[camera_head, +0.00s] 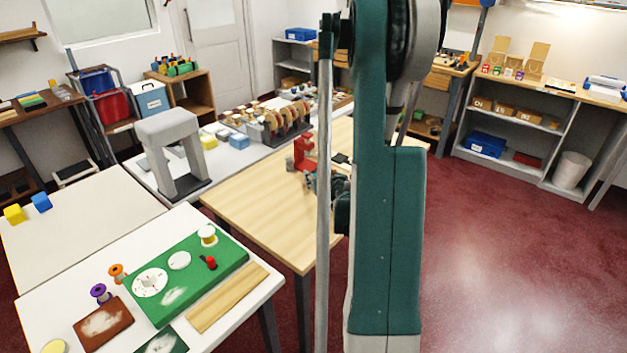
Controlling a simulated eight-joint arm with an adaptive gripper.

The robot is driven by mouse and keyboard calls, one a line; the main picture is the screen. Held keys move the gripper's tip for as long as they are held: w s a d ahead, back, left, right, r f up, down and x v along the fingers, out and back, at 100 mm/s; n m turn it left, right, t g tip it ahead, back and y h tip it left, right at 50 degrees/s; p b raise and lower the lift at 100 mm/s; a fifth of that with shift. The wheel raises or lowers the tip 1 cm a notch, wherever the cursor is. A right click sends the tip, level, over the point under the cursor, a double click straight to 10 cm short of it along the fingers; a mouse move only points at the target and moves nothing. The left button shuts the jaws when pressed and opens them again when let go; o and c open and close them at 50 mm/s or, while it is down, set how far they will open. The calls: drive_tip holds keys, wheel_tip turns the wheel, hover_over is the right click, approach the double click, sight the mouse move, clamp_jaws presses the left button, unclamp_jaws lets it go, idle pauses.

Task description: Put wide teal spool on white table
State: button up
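I cannot make out a wide teal spool with certainty. A small teal and dark thing (309,181) lies on the wooden table beside a red object, too small and partly covered to name. A white table (45,249) stands at the left, its top split by a seam or two tables set together. On its near part are an orange spool (117,273), a purple spool (101,293) and a pale yellow spool (208,235) on a green board. My large teal arm stands close in front and hides much of the middle. My gripper cannot be made out.
The wooden table (250,205) bears a red object (303,152) near my arm. A grey arch (172,145) and a rack of spools (285,122) stand on another table behind. Red floor is open at right.

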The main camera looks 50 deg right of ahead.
drive_tip(key=shift+r, duration=0.1)
drive_tip(key=shift+r+p, duration=1.6)
drive_tip(key=shift+r, duration=3.3)
drive_tip(key=w+a+r+n+y+p, duration=0.25)
drive_tip(key=w+a, duration=0.35)
drive_tip(key=a, duration=0.4)
drive_tip(key=w+a+r+n+t+y+p, duration=0.1)
drive_tip(key=w+a+r+p, duration=0.3)
drive_tip(key=a, duration=0.5)
drive_tip(key=w+a+r+n+y+p, duration=0.1)
drive_tip(key=w+a+r+y+p, duration=0.15)
drive_tip(key=w+a, duration=0.6)
drive_tip(key=w+a+r+n+y+p, duration=0.1)
drive_tip(key=a+r+p, duration=0.1)
drive_tip(key=a, duration=0.8)
drive_tip(key=a+r+n+y+p, duration=0.1)
drive_tip(key=a+r+n+p, duration=0.1)
drive_tip(key=a, duration=0.9)
drive_tip(key=w+a+r+n+y+p, duration=0.1)
drive_tip(key=a+r+y+p, duration=0.1)
drive_tip(key=a, duration=0.9)
wheel_tip(320, 180, up, 3)
drive_tip(key=shift+w+a+f+p, duration=0.1)
drive_tip(key=shift+w+a+p, duration=0.15)
drive_tip(key=shift+p, duration=0.45)
drive_tip(key=shift+f+b, duration=2.5)
drive_tip(key=shift+b, duration=0.05)
